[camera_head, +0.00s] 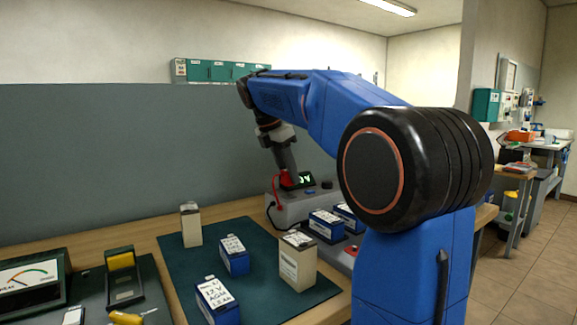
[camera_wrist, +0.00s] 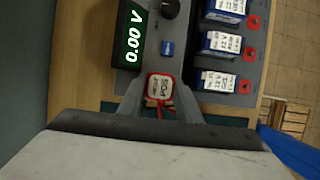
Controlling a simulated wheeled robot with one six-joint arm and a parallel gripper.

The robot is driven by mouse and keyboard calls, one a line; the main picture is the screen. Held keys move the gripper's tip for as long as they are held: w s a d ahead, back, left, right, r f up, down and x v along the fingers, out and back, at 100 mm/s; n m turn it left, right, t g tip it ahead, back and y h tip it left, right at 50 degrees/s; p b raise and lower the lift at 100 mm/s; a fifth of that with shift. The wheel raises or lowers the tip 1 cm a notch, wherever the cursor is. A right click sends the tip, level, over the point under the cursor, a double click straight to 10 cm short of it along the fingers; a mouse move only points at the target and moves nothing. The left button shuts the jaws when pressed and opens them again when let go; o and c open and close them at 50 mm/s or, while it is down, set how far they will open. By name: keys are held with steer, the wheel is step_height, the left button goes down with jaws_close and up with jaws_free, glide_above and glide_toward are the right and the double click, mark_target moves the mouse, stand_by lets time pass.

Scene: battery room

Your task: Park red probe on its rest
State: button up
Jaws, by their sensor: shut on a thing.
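The red probe (camera_head: 285,179) is at the end of my gripper (camera_head: 289,173), beside the lit display of the grey meter unit (camera_head: 293,207). A red lead curves down next to it. In the wrist view my gripper (camera_wrist: 160,100) is shut on the probe, whose white, red-edged top (camera_wrist: 161,87) carries a POS label. The fingers hide its sides, and its tip is out of sight. The display (camera_wrist: 131,36) reads 0.00 V. I cannot make out the probe's rest, or whether the probe touches anything below.
Blue batteries (camera_wrist: 213,80) stand in a row on the grey unit, with red squares (camera_wrist: 244,87) beside them. A green mat (camera_head: 184,258) holds several blue and beige batteries. An analog meter (camera_head: 29,281) stands at the front left.

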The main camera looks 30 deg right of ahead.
mark_target(289, 184)
steer(key=shift+f, duration=1.3)
steer(key=shift+f, duration=0.6)
stand_by(0.5)
steer(key=o, duration=0.9)
steer(key=shift+v, duration=5.45)
